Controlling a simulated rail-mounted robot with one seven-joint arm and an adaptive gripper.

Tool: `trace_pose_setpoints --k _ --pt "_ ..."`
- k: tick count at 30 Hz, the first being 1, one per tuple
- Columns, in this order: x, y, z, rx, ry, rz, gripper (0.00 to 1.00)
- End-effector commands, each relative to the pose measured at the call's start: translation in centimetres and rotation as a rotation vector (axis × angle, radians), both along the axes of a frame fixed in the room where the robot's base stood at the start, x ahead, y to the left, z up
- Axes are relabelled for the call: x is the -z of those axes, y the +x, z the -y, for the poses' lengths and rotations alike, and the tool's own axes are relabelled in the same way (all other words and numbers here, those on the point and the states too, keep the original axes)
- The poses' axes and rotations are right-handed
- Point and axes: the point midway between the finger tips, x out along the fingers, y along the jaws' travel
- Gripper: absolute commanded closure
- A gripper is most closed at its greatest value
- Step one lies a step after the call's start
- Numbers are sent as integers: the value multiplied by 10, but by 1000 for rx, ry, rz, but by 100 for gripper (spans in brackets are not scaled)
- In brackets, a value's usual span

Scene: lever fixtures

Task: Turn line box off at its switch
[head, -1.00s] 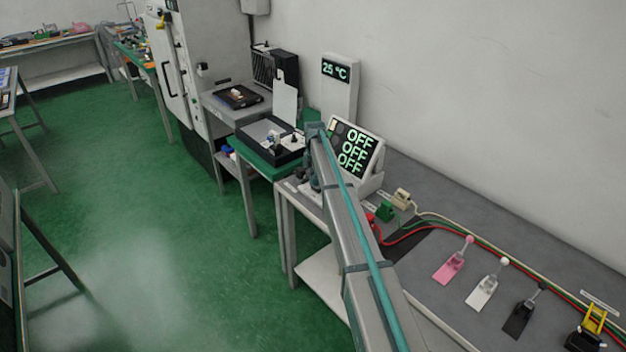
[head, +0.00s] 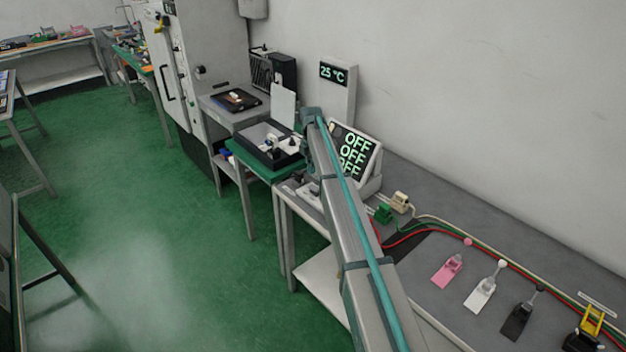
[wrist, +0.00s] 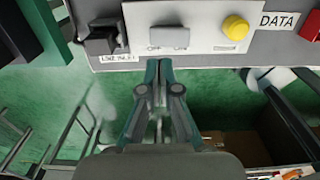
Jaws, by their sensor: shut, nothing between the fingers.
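In the wrist view, a pale box front shows a light grey switch (wrist: 176,38) in its upper middle. An OFF mark is readable below the switch's left end; the mark at its right end is too blurred to read. My gripper (wrist: 158,66) is shut and empty. Its fingertips are just below the box's lower edge in the picture, below the switch; whether they touch the box cannot be told. In the head view my arm hides the gripper and the switch. A tilted display (head: 357,150) shows several OFF lines, partly covered by my arm.
The box front also has a yellow button (wrist: 236,28), a DATA label (wrist: 280,20) and a black inlet (wrist: 101,40).

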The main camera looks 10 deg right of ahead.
Motion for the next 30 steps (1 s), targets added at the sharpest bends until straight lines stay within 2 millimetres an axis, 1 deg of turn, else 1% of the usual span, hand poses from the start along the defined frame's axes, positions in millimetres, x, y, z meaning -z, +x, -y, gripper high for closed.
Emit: trace_pose_setpoints --k 1,6,9,13,18,26,29,30 --pt "-7 4 -2 0 0 2 100" --pt "-39 9 -5 0 0 2 100" --pt "-53 12 -7 0 0 0 100" --pt "-65 13 -8 0 0 0 100" --pt "-71 13 -8 0 0 -1 100" --pt "-71 13 -8 0 0 -1 100" --pt "-65 6 -8 21 0 -2 100" --pt "-59 0 -8 43 0 -2 100"
